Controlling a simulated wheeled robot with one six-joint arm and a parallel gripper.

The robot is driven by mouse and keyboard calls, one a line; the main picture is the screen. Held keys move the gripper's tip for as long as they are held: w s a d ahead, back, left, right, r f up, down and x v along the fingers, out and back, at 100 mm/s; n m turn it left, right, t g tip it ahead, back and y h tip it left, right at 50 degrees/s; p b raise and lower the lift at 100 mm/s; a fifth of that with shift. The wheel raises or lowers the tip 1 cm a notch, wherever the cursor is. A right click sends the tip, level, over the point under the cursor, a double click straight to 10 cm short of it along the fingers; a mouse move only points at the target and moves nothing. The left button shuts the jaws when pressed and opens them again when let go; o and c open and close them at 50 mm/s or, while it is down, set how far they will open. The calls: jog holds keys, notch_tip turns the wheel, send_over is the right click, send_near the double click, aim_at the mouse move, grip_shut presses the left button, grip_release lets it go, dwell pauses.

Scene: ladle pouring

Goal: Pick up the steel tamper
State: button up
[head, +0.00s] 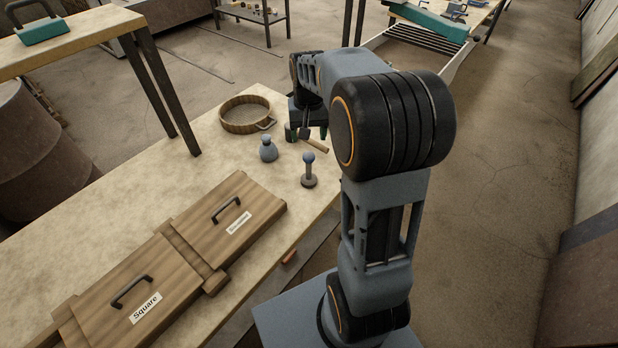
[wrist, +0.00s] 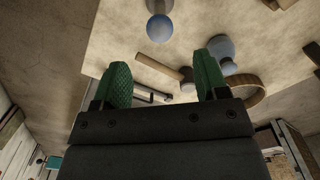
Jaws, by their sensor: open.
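The steel tamper (head: 308,171) stands upright on the table, with a blue ball knob on top and a round grey base. In the wrist view its blue knob (wrist: 159,28) shows at the top, beyond the fingertips; the lower part is cut off by the frame edge. My gripper (head: 306,133) is open, its green fingers spread, behind the tamper in the head view. Nothing is between the fingers of my gripper (wrist: 164,68) that I can see as held. The gripper is apart from the tamper.
A grey-blue flask (head: 268,150) stands left of the tamper. A mallet (wrist: 170,70) with a wooden handle lies near the gripper. A round sieve (head: 222,123) sits farther back. Wooden lidded boxes (head: 190,245) fill the front of the table. The table edge is close on the right.

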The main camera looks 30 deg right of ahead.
aim_at(309, 154)
jog(key=shift+w+d+f, duration=0.1)
jog(key=shift+f, duration=5.1)
jog(key=shift+c, duration=0.4)
jog(key=c, duration=0.9)
jog(key=shift+r, duration=0.1)
jog(key=shift+c, duration=0.2)
jog(key=shift+r, duration=0.1)
